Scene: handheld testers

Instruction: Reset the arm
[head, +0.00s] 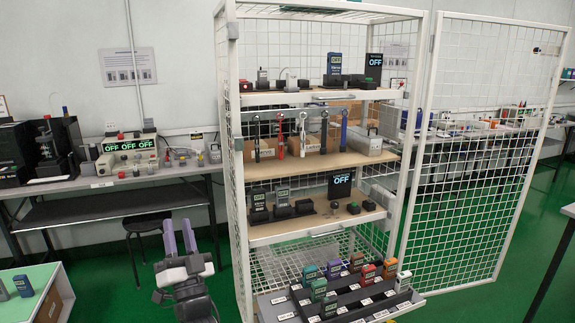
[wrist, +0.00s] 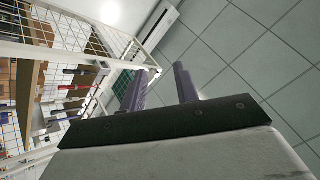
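My gripper (head: 178,226) is in the lower left of the head view, with its two purple-grey fingers pointing up. The fingers stand apart with nothing between them. It is in front of the left workbench and left of the wire cage, touching neither as far as I can see. In the wrist view my gripper (wrist: 160,80) also shows as two separate fingers with an empty gap. Behind them are the ceiling tiles and the tilted cage.
The white wire cage (head: 232,150) has shelves of testers and its door (head: 490,150) stands open to the right. A tray (head: 345,308) of coloured testers is at its front. A stool (head: 147,222) and the left workbench (head: 100,183) are behind my gripper. Green floor shows between them.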

